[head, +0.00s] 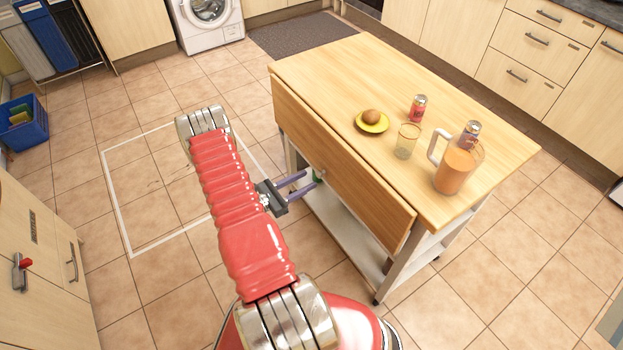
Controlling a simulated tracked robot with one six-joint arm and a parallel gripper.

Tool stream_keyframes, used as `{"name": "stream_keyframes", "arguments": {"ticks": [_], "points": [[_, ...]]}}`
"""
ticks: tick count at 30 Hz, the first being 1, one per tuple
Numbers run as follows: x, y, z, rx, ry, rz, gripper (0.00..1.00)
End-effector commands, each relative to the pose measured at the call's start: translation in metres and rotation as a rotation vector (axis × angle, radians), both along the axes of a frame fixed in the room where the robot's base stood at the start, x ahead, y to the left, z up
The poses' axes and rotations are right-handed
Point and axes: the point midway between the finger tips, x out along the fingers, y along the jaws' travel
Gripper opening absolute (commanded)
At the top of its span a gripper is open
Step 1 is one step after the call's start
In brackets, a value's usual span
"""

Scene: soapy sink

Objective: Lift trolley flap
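The trolley (430,75) has a light wooden top and a pale lower shelf. Its wooden flap (335,160) hangs down along the side facing me. My gripper (311,180) is beside the flap's lower edge, left of its middle. Its two purple-grey fingers are apart, with no object clearly held between them. I cannot tell whether the fingertips touch the flap or reach under it.
On the top stand a plate with a brown round item (371,121), a glass (407,141), two cans (418,107) (470,133) and an orange-filled jug (455,167). Cabinets line the back and left. The tiled floor left of the trolley is clear, with a white outlined square (117,208).

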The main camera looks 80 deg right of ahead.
Motion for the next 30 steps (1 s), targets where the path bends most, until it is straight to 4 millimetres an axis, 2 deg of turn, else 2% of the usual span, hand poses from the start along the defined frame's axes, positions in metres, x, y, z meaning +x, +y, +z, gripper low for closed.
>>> {"name": "stream_keyframes", "arguments": {"ticks": [9, 20, 30], "points": [[-0.022, -0.024, 0.0, 0.0, 0.0, 0.0, 0.4], [-0.024, -0.027, 0.0, 0.001, 0.001, 0.001, 0.4], [-0.023, -0.027, 0.0, 0.0, 0.0, 0.001, 0.16]]}}
